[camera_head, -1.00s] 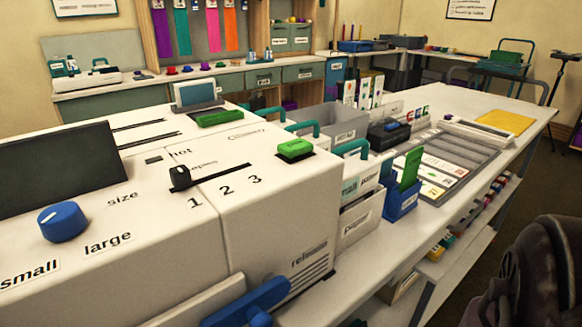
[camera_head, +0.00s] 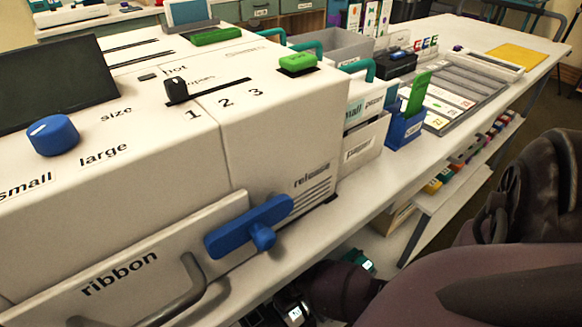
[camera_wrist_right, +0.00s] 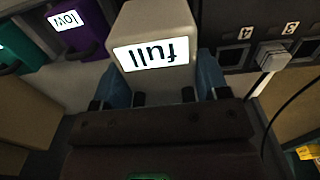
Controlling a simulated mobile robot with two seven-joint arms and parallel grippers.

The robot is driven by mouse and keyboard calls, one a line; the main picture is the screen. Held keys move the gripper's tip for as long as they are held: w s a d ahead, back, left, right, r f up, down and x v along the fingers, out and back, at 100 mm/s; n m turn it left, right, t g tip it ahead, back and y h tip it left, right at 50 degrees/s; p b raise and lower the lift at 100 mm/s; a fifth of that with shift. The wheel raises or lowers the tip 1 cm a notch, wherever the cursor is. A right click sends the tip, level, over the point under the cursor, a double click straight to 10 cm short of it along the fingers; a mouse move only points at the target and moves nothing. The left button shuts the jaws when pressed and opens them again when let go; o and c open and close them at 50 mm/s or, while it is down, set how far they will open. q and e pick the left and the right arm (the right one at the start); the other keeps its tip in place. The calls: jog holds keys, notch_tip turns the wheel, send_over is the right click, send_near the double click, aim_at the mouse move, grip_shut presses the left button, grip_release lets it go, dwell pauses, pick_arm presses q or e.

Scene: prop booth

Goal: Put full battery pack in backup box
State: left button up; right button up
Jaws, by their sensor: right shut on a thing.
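In the right wrist view, a pale battery pack (camera_wrist_right: 152,28) with an upside-down "full" label sits between the blue fingers of my right gripper (camera_wrist_right: 163,80). The gripper is shut on it. A purple pack (camera_wrist_right: 82,30) labelled "low" stands to its left, apart from it. In the head view my right arm reaches down at the bottom right, below the counter edge. No box labelled backup can be made out. My left gripper is not in view.
A dark panel with numbered sockets (camera_wrist_right: 235,55) lies right of the pack, with a grey plug (camera_wrist_right: 272,57) and a black cable. A teal pack (camera_wrist_right: 12,50) is at far left. The large white machine (camera_head: 215,130) and its ribbon door (camera_head: 125,270) fill the head view's left.

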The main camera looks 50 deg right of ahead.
pick_arm(q)
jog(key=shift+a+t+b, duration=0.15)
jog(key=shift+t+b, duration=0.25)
jog(key=shift+b, duration=0.35)
pick_arm(e)
jog(key=shift+f, duration=1.55)
pick_arm(q)
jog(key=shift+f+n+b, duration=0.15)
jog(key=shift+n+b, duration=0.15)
jog(key=shift+b, duration=0.1)
pick_arm(e)
jog(key=shift+f, duration=0.75)
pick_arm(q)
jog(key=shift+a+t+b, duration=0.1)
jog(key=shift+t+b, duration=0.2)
pick_arm(e)
jog(key=shift+w+f, duration=0.1)
jog(key=shift+f, duration=0.4)
jog(key=o, duration=1.5)
